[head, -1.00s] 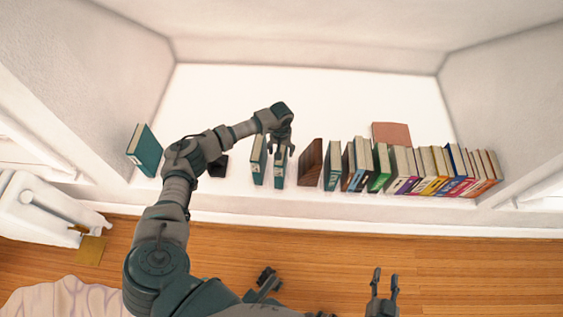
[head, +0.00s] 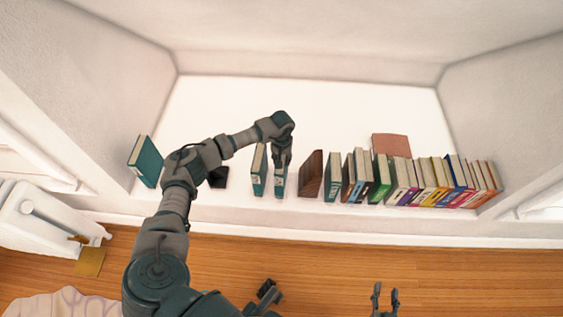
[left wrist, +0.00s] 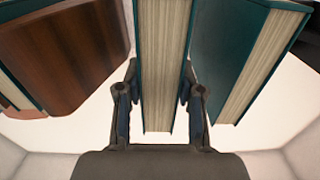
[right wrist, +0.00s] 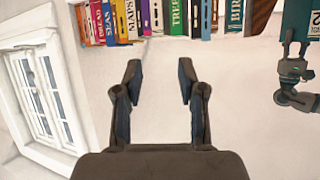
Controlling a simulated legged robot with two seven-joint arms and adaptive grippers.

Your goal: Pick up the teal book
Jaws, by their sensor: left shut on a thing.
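A teal book (head: 280,183) stands upright on the white shelf, and my left gripper (head: 283,160) is shut on it from above. In the left wrist view this teal book (left wrist: 163,50) sits between the two fingers (left wrist: 160,105), its pale pages facing the camera. A second teal book (head: 259,175) stands just left of it, and it shows on the right of the left wrist view (left wrist: 245,60). Another teal book (head: 147,162) stands at the shelf's far left. My right gripper (head: 385,298) is open and empty, as its own view shows (right wrist: 160,75).
A brown wooden block (head: 311,175) stands right of the held book, then a row of several coloured books (head: 420,182). A reddish-brown flat object (head: 391,145) lies behind the row. A small black object (head: 218,177) is on the left.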

